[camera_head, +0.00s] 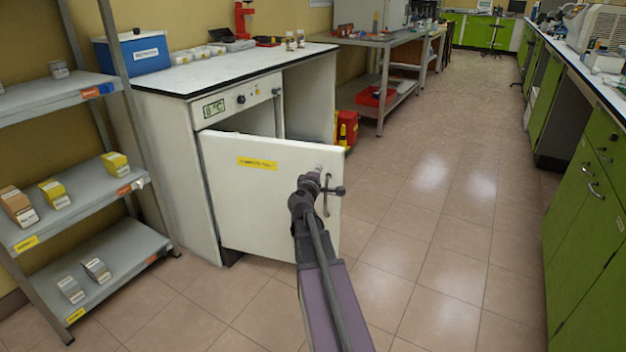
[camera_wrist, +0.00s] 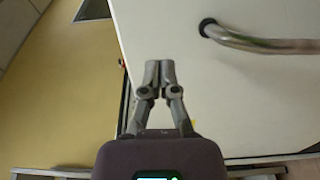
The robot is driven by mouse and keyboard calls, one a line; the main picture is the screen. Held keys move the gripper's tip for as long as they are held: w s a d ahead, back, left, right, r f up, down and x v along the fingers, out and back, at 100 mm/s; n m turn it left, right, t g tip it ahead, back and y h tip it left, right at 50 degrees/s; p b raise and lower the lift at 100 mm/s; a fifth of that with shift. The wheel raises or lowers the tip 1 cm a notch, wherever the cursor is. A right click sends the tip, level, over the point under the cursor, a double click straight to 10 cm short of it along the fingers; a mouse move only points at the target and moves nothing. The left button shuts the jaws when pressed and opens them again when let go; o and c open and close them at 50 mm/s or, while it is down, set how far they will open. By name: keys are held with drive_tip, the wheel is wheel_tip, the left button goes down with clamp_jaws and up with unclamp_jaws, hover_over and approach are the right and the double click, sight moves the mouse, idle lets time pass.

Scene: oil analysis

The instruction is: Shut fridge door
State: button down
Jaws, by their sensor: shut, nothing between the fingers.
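The white fridge (camera_head: 205,185) stands under the counter, with a control panel (camera_head: 235,103) reading about 8 °C. Its white door (camera_head: 265,200) is open, swung out from the left, with a yellow label on it. The metal door handle (camera_head: 326,195) is near the door's right edge. In the wrist view the handle (camera_wrist: 262,42) is at the upper right on the white door panel (camera_wrist: 235,100). My gripper (camera_wrist: 159,70) is shut and empty, over the door panel near its edge and apart from the handle. I cannot tell whether the fingertips touch the door.
A metal shelf rack (camera_head: 90,85) with small boxes stands left of the fridge. A blue box (camera_head: 135,52) sits on the countertop. Green cabinets (camera_head: 590,200) line the right side. The tiled floor (camera_head: 440,200) between is clear.

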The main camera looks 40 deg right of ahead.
sight(324, 162)
drive_tip(key=shift+x, duration=1.7)
